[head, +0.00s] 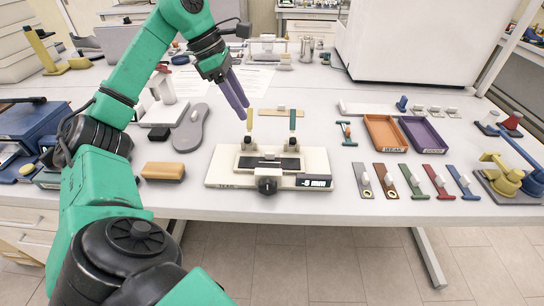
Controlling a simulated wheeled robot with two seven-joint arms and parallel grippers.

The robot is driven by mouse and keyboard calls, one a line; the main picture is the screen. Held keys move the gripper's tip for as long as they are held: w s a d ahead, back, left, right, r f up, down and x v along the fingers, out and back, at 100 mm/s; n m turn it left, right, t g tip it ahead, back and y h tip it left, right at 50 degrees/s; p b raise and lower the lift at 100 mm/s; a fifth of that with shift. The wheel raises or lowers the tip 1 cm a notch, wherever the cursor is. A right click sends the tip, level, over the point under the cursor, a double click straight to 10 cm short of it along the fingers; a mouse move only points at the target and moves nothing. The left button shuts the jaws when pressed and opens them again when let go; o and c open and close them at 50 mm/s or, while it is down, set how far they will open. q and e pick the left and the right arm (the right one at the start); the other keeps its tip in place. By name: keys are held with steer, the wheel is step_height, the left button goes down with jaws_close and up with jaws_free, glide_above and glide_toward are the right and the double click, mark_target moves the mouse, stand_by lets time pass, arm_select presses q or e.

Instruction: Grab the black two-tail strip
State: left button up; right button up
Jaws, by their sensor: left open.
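My left gripper (242,110) hangs over the middle of the table with its two purple fingers pointing down and right. The fingers are slightly apart, with nothing seen between them. The tips are near a yellow upright tab (249,120), above and behind the white tear fixture (225,180). A dark flat piece, which looks like the black strip (262,163), lies across the fixture between two black-and-cream clamps. I cannot make out its two tails. My right gripper is not in view.
Grey, brown, red (437,182) and blue strips with white pegs lie right of the fixture. Behind them are an orange tray (374,147) and a purple tray (412,147). A wooden block (163,171) and a grey shoe sole (182,138) lie left. The table's front edge is close.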

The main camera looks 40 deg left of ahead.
arm_select(q)
steer(key=f, duration=0.2)
steer(key=b, duration=0.3)
glide_toward(269, 153)
steer(key=shift+x, duration=0.95)
steer(key=p+x, duration=0.1)
steer(key=x, duration=0.5)
steer(key=shift+w+f+p, duration=0.1)
steer(key=shift+p, duration=0.25)
steer(key=shift+w+f, duration=0.15)
steer(key=shift+f, duration=0.15)
jaws_close()
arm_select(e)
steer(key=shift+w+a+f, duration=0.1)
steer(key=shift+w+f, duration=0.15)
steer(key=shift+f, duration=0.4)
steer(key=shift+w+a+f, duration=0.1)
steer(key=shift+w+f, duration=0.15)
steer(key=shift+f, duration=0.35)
